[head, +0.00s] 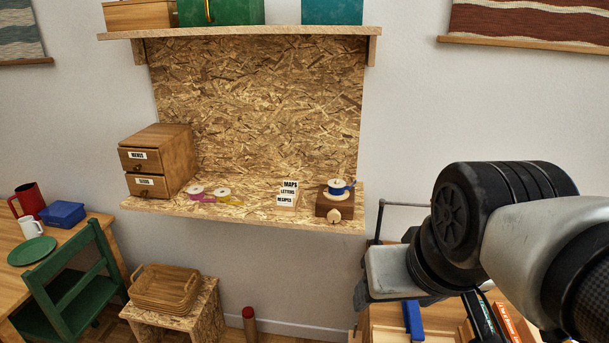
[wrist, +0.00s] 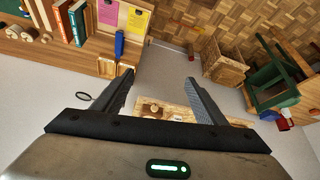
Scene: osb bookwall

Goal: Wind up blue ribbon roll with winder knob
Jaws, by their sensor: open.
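The blue ribbon roll (head: 337,187) sits on top of a small brown wooden winder box (head: 322,206) at the right end of the chipboard shelf. A pale winder knob (head: 334,215) is on the front face of the box. My gripper (wrist: 160,77) is open and empty in the wrist view, its two fingers well apart. The winder box also shows small between the fingers in the wrist view (wrist: 151,109), farther off and not touched. In the head view my arm is at the right, and the fingers cannot be made out clearly.
The chipboard shelf (head: 262,215) also holds a label stand (head: 287,193), pink (head: 196,191) and yellow (head: 222,194) ribbon rolls and a drawer box (head: 157,160). An upper shelf (head: 240,32) overhangs it. Below stands a stool with baskets (head: 166,287).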

